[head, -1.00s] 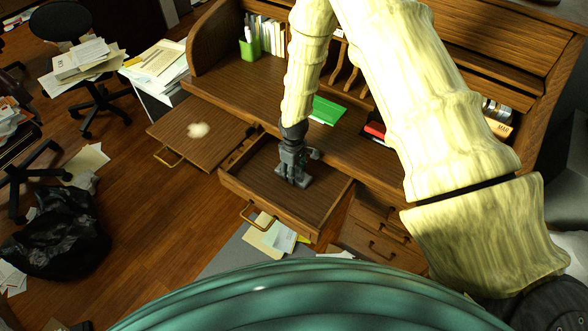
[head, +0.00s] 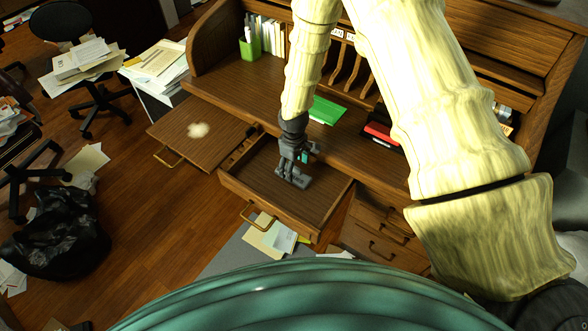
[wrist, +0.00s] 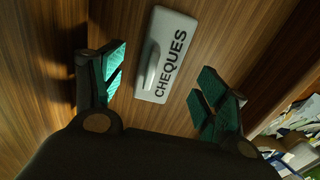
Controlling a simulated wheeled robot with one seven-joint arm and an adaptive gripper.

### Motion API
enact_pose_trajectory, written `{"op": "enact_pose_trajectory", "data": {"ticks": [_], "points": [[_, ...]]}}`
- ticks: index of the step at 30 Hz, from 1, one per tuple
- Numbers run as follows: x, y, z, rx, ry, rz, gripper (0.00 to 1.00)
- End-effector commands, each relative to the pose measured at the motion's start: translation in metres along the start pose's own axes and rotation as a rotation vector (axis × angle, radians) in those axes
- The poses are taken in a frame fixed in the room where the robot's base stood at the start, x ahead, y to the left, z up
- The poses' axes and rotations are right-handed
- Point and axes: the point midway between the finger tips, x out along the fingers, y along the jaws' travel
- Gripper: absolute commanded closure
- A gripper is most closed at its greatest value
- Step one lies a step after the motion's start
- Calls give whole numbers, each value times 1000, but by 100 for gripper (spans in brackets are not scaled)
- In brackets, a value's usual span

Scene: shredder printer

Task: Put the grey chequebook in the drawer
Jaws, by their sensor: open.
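The grey chequebook (head: 299,180) lies flat in the open wooden drawer (head: 262,205) of the roll-top desk. In the wrist view the chequebook (wrist: 164,54) shows its "CHEQUES" lettering and rests on the drawer's wooden floor. My gripper (head: 286,183) is open and empty, just above and beside the chequebook in the head view. In the wrist view its two teal-padded fingers (wrist: 158,92) are spread apart, with the chequebook beyond and between them, apart from both pads.
A green folder (head: 326,110) and a red and black item (head: 383,131) lie on the desktop. A pull-out board (head: 190,142) extends to the left of the drawer. Papers (head: 272,235) lie on the floor below the drawer front.

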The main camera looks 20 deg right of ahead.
Motion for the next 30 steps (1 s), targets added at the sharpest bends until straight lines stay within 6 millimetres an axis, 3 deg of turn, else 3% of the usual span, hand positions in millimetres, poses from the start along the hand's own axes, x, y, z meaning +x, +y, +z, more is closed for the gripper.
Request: {"op": "enact_pose_trajectory", "data": {"ticks": [9,15,21,30], "points": [[-53,1,-2,2,4,1,26],[-77,1,-1,2,2,0,26],[-89,1,0,1,1,0,26],[-91,0,0,1,0,-1,26]]}}
